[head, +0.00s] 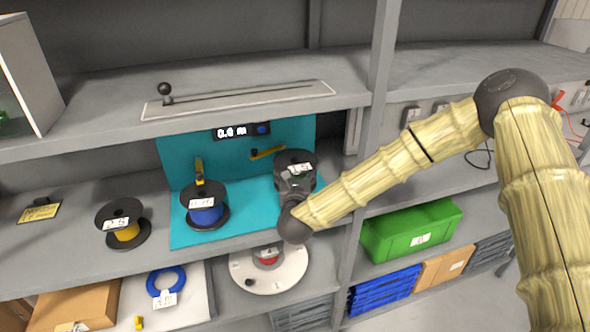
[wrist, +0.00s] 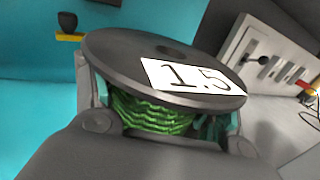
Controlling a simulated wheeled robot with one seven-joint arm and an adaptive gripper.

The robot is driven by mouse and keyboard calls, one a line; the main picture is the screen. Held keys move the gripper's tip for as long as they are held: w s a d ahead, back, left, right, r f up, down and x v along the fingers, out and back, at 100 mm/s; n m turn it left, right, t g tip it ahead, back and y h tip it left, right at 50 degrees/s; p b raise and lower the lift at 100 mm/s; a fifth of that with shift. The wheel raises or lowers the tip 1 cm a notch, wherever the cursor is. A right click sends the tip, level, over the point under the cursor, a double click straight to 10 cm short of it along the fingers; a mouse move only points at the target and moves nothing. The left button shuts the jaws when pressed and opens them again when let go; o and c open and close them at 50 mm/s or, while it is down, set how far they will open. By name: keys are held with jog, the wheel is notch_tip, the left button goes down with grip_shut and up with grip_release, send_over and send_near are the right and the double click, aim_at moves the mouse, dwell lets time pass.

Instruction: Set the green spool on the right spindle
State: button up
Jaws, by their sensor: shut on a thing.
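The green spool (head: 295,158) has dark flanges and a white "1.5" label on top. In the wrist view the spool (wrist: 165,65) shows its green winding between the fingers, below the top flange. My gripper (head: 297,181) is shut on it, over the right part of the teal station (head: 240,150). The right spindle is hidden behind the spool and my gripper, so I cannot tell whether the spool is around it or above it. A blue spool (head: 206,214) stands on the left side of the station, beside a yellow lever (head: 199,171).
A yellow spool (head: 125,234) stands left on the shelf. A second yellow lever (head: 267,153) and a small display (head: 240,131) are behind the green spool. A grey upright post (head: 372,100) is close to the right. A round white turntable (head: 292,271) lies below.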

jog(key=shift+f+b, duration=2.25)
jog(key=shift+f, duration=0.2)
jog(key=o, duration=1.6)
jog(key=shift+o, duration=0.4)
jog(key=shift+s+b, duration=1.4)
jog(key=shift+s, duration=3.15)
